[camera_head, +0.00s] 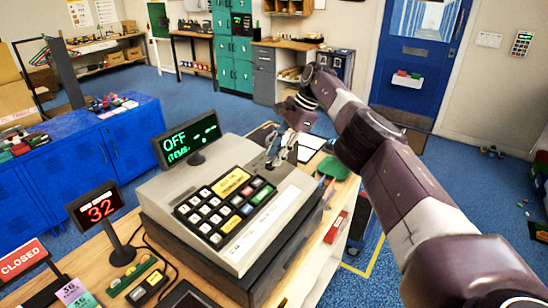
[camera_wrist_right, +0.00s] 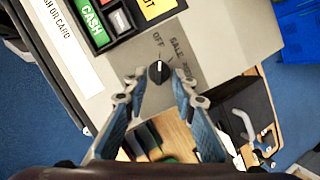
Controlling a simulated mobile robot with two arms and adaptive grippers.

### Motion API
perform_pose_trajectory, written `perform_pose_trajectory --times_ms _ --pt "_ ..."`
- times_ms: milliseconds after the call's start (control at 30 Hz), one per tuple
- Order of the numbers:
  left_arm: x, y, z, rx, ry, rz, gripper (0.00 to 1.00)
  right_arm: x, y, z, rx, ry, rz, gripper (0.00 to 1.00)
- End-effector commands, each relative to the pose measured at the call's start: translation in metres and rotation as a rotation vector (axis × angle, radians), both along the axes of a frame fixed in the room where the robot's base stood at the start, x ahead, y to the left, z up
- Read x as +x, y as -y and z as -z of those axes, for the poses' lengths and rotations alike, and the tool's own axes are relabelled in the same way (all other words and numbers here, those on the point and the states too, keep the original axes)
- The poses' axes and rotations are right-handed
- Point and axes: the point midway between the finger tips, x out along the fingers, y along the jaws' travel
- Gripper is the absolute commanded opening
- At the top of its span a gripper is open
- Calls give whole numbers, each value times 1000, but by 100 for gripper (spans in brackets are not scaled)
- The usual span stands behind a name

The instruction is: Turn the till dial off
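The grey till (camera_head: 235,205) stands on the wooden counter, and its display (camera_head: 187,138) reads "OFF" in green. In the right wrist view the black till dial (camera_wrist_right: 158,71) sits on the till's beige top, with a white pointer mark facing roughly the "OFF" label (camera_wrist_right: 158,38). "SALE" and a partly hidden label lie to its right. My right gripper (camera_head: 281,147) is over the till's far right corner. In the wrist view its fingertips (camera_wrist_right: 160,84) are apart, one on each side of the dial, with gaps visible. In the head view the gripper hides the dial. My left gripper is not in view.
The till's keypad (camera_head: 225,205) is left of the gripper. A green pouch-like item (camera_head: 333,168) and a clipboard (camera_head: 310,142) lie on the counter beside the till. A "32" display (camera_head: 102,207) and a "CLOSED" sign (camera_head: 22,259) stand at front left.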

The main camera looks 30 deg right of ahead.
Motion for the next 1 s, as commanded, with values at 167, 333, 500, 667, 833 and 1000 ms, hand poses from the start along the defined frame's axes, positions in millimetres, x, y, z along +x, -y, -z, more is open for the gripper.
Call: perform_pose_trajectory --times_ms 167,333,500,667,833,1000 --pt "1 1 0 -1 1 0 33 -23 36 3 -2 -5 7 25" --pt "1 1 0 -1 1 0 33 -45 70 2 0 -4 8 25" --pt "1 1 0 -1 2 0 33 -57 87 2 1 -5 5 25" --pt "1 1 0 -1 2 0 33 -62 95 3 -1 -5 4 25" --pt "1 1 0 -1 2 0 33 -65 98 3 -1 -4 3 25" --pt "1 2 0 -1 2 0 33 -65 98 3 -1 -5 2 25"
